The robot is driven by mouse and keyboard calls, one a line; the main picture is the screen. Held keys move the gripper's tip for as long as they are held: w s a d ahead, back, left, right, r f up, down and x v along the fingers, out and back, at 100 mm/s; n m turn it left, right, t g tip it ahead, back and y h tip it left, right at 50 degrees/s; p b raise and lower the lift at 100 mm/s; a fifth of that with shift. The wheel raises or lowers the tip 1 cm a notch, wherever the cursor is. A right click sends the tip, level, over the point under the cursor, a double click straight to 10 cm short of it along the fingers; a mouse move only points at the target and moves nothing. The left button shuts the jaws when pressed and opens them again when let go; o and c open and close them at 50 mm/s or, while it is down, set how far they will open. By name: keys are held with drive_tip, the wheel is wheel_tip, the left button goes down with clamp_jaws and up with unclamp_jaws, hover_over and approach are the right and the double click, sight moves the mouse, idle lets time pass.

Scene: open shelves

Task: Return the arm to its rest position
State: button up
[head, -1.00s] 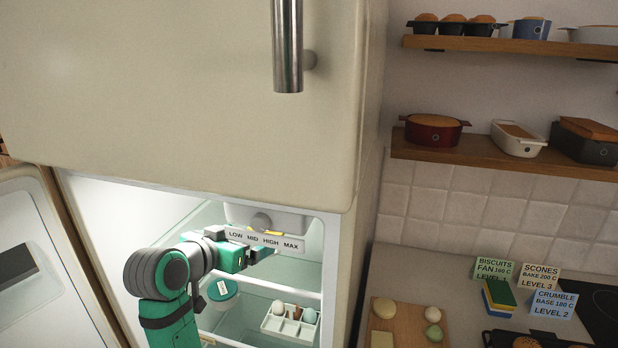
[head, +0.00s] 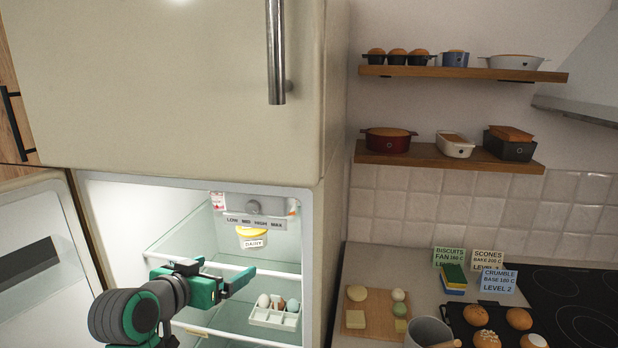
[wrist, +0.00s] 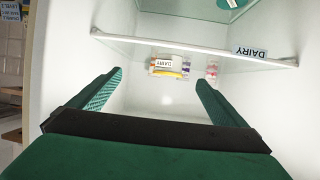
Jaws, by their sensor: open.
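My green and black gripper (head: 226,277) is in front of the open lower compartment of the fridge (head: 190,186), low in the head view. Its two fingers are apart, with nothing between them. In the wrist view my gripper (wrist: 158,92) also shows open and empty, its fingers spread toward the fridge interior. My arm reaches up from the bottom left of the head view, bent at the elbow.
The opened fridge door (head: 40,255) stands at left. Inside are a temperature dial panel (head: 253,221), a yellow-lidded dairy tub (head: 251,238) and an egg tray (head: 273,318). A counter with a cutting board (head: 372,325) and cards lies at right.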

drive_tip(key=s+d+f+n+y, duration=0.1)
drive_tip(key=d+f+n, duration=0.15)
drive_tip(key=f, duration=0.65)
drive_tip(key=d+f+n, duration=0.1)
drive_tip(key=d+f, duration=0.3)
drive_tip(key=f, duration=0.6)
drive_tip(key=s+d+f+n+t+y, duration=0.1)
drive_tip(key=s+d+f, duration=0.2)
drive_tip(key=s+f, duration=0.4)
drive_tip(key=s+d+f+n+y, duration=0.1)
drive_tip(key=s+d+f, duration=0.2)
drive_tip(key=s+f, duration=0.4)
drive_tip(key=s+d+f+y, duration=0.1)
drive_tip(key=s+d+f, duration=0.15)
drive_tip(key=s, duration=0.55)
drive_tip(key=s+d+f+y, duration=0.1)
drive_tip(key=s+d+f, duration=0.15)
drive_tip(key=s, duration=0.55)
drive_tip(key=s+d+r+m, duration=0.1)
drive_tip(key=s+r, duration=0.2)
drive_tip(key=s, duration=0.5)
drive_tip(key=s+d+r+m+t+h, duration=0.1)
drive_tip(key=s+r, duration=0.1)
drive_tip(key=s, duration=0.5)
drive_tip(key=shift+s+d+r, duration=0.15)
drive_tip(key=shift+s+r, duration=0.2)
drive_tip(key=shift+r, duration=0.05)
